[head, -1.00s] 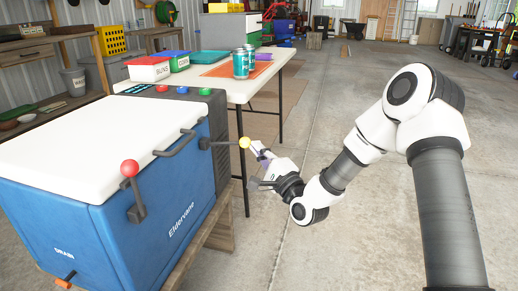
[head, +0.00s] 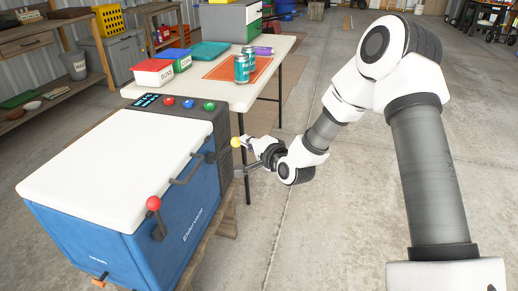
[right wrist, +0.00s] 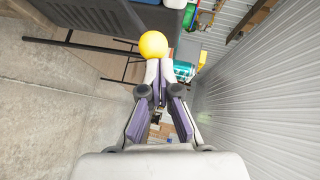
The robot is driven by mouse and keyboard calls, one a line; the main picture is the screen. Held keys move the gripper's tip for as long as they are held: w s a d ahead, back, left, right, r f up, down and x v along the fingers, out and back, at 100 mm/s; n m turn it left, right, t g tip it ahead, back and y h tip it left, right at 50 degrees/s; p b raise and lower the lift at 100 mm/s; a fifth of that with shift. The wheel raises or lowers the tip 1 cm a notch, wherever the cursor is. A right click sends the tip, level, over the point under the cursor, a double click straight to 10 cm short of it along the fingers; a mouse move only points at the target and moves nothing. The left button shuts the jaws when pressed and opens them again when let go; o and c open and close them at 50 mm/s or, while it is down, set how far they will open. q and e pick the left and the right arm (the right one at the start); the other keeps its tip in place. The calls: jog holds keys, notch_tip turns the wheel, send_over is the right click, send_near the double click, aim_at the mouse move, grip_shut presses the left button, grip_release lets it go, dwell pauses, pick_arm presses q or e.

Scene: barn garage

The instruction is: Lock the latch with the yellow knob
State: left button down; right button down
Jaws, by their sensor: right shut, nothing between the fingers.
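The blue cooler (head: 183,231) with a white lid (head: 115,165) stands at the left in the head view. The latch with the yellow knob (head: 236,142) is on its front near the far end; its lever sticks out to the right, slanting slightly up. My right gripper (head: 247,144) is shut and empty, its tips right beside the knob. In the right wrist view the yellow knob (right wrist: 154,44) lies just beyond the closed fingertips (right wrist: 160,65); I cannot tell whether they touch. A second latch with a red knob (head: 153,203) points up on the near end. My left gripper is out of view.
A handle (head: 190,172) projects between the two latches. The concrete floor (head: 320,240) to the right is clear.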

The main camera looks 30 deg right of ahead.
jog(key=w+a+r+n+g+h+p, duration=0.1)
jog(key=w+a+r+n+g+p, duration=0.1)
jog(key=p, duration=0.6)
notch_tip(320, 180, up, 2)
jog(key=shift+w+a+r+n+g+h, duration=0.1)
jog(key=shift+w+a+n+g+h, duration=0.2)
jog(key=shift+w+a+g, duration=0.8)
jog(key=shift+w+d+p, duration=0.15)
jog(key=shift+d+p, duration=0.1)
jog(key=shift+p, duration=0.1)
jog(key=shift+r+p, duration=0.5)
jog(key=shift+r, duration=0.3)
